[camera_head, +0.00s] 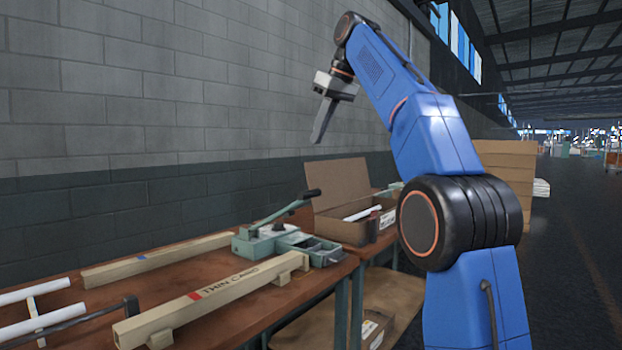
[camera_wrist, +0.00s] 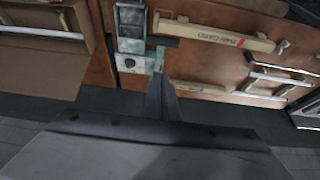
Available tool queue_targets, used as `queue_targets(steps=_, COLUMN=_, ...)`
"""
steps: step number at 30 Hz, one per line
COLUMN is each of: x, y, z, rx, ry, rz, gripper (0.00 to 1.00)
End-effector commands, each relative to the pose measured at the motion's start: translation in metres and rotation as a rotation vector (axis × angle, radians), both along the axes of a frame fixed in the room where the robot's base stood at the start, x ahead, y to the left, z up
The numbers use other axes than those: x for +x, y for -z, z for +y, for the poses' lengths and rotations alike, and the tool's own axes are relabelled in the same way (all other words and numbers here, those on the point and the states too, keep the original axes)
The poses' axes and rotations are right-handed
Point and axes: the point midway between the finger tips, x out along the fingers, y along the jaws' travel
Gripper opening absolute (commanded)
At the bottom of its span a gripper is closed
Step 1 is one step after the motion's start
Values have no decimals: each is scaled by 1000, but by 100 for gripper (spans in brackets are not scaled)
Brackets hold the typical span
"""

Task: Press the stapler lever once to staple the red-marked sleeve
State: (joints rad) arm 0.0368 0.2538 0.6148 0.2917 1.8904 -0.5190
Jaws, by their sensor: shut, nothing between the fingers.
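A green bench stapler (camera_head: 262,243) stands at the right end of the wooden table; its lever (camera_head: 280,211) is raised, with a black grip at the upper end. It also shows in the wrist view (camera_wrist: 131,62). The long card sleeve with a red mark (camera_head: 228,287) lies on supports along the table's front, its right end close to the stapler; I cannot tell whether it is inside. It also shows in the wrist view (camera_wrist: 205,33). My gripper (camera_head: 316,139) is shut and empty, pointing down above the lever and apart from it. In the wrist view its fingers (camera_wrist: 158,80) partly cover the stapler area.
A blue-marked sleeve (camera_head: 155,259) lies behind, near the wall. White tubes (camera_head: 40,322) rest on a rack at left. An open cardboard box (camera_head: 343,226) holding white tubes stands right of the stapler. The block wall (camera_head: 130,110) runs behind the table.

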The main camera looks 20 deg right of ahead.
Motion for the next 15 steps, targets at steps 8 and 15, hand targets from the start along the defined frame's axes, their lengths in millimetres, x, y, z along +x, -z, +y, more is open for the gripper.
queue_targets(steps=8, x=10, y=29, z=9, rx=0, ry=-1, rz=3, gripper=0)
queue_targets(steps=15, x=24, y=64, z=19, rx=0, ry=-1, rz=3, gripper=0)
